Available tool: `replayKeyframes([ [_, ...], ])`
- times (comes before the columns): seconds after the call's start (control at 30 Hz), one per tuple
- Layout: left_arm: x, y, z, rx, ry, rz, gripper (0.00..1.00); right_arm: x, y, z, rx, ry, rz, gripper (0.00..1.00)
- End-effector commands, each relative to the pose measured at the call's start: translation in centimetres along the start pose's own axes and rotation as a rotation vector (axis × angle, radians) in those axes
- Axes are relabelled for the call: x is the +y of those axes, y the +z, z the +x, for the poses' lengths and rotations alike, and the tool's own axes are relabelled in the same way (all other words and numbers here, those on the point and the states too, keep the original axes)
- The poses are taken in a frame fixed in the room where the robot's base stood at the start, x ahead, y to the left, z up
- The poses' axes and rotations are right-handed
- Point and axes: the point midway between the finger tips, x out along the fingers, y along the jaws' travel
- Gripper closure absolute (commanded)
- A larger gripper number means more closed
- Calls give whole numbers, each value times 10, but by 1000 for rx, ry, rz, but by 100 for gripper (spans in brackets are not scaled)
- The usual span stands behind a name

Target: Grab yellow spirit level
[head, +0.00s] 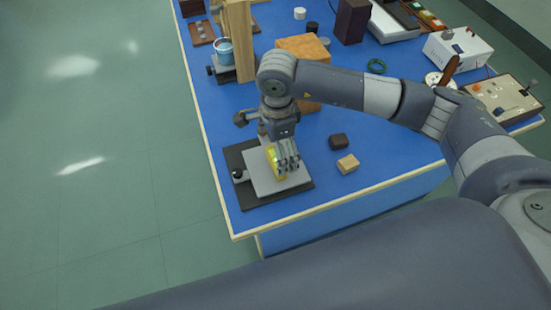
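The yellow spirit level (272,157) lies on a light grey plate (262,187) with a black base (246,201), near the front left corner of the blue bench. My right gripper (287,164) points down at it from above, its fingers overlapping the level's right side in the head view. The fingers hide part of the level. I cannot tell whether they are closed on it or only beside it. My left gripper is not in view.
A dark block (338,141) and a tan block (348,164) lie right of the plate. A wooden box (303,47) stands behind my wrist. The bench front, right of the blocks, is clear.

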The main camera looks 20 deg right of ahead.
Motion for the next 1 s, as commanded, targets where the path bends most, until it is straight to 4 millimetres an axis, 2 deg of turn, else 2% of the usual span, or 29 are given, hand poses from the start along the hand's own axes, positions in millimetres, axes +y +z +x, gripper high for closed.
replayKeyframes([
  [0.13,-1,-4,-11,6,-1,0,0,0,1,12,-1,4,1,0],
  [0.27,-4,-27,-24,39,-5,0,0,-1,2,32,0,6,1,0],
  [0.4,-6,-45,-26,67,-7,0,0,-2,3,49,-2,2,0,0],
  [0.67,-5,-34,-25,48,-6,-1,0,-2,2,54,-2,0,-1,0],
  [0.87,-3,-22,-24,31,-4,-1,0,-2,2,53,-2,0,0,42],
  [1.0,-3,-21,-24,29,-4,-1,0,-2,2,53,-2,0,0,42],
])
